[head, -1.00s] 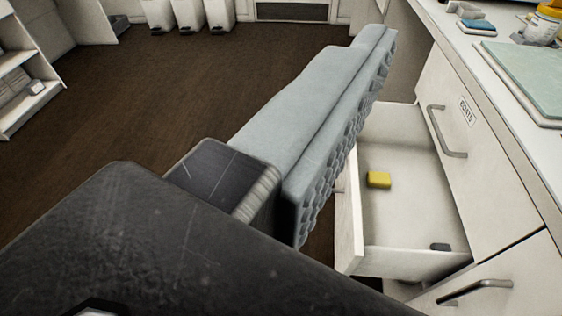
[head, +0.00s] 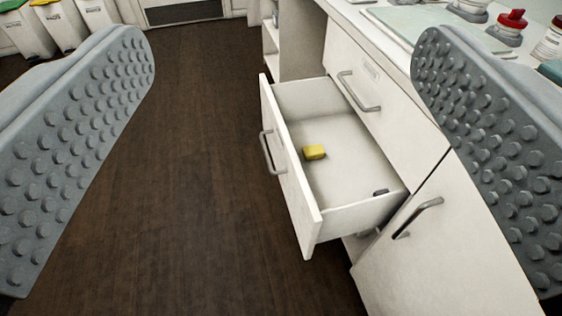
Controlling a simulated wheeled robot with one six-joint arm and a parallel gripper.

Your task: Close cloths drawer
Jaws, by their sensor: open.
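An open white drawer (head: 307,199) stands pulled out from the white cabinet, below another drawer, near the middle of the head view. It has a grey bar handle (head: 268,152) on its front. A yellow block (head: 314,152) and a small dark grey item (head: 380,192) lie inside it. My gripper (head: 282,135) is open and empty, with one studded grey finger at each side of the picture. The drawer shows between the fingers, farther off, and neither finger appears to touch it. I cannot read a label on this drawer.
A closed drawer (head: 362,110) sits above the open one, and a closed door (head: 440,245) with a handle is to its right. The countertop holds a red-topped container (head: 509,24) and other items. Several labelled bins (head: 62,24) stand at the back left. The brown floor (head: 190,190) left of the drawer is clear.

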